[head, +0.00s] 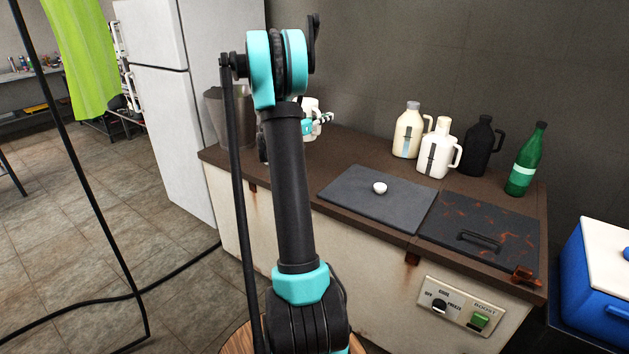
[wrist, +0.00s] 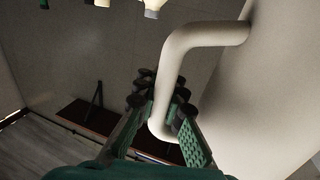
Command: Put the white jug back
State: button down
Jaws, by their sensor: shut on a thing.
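My gripper (wrist: 165,110) is shut on the handle of a white jug (wrist: 275,95), whose smooth body fills the right of the wrist view. In the head view my arm hides most of the held jug; a small white part (head: 310,104) shows beside my gripper (head: 318,121), over the back left of the counter. I cannot tell whether its base touches the counter. Another white jug (head: 436,152) with a dark label stands upright at the back right, between a cream jug (head: 407,133) and a black jug (head: 481,148).
A green bottle (head: 525,160) stands right of the jugs. A small white cap (head: 380,187) lies on the grey lid (head: 350,198); a rust-marked lid with a handle (head: 510,225) is beside it. A grey bucket (head: 214,115) stands at the left end. A blue cooler (head: 590,275) is at right.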

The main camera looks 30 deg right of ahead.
jog(key=shift+m+g, duration=0.6)
jog(key=shift+g, duration=0.3)
jog(key=s+f, duration=0.1)
jog(key=f, duration=0.5)
jog(key=d+f, duration=0.1)
jog(key=f, duration=0.5)
jog(key=s+d+f, duration=0.1)
jog(key=f, duration=0.6)
jog(key=shift+s, duration=0.35)
jog(key=shift+f, duration=0.1)
jog(key=c, duration=1.6)
grip_release()
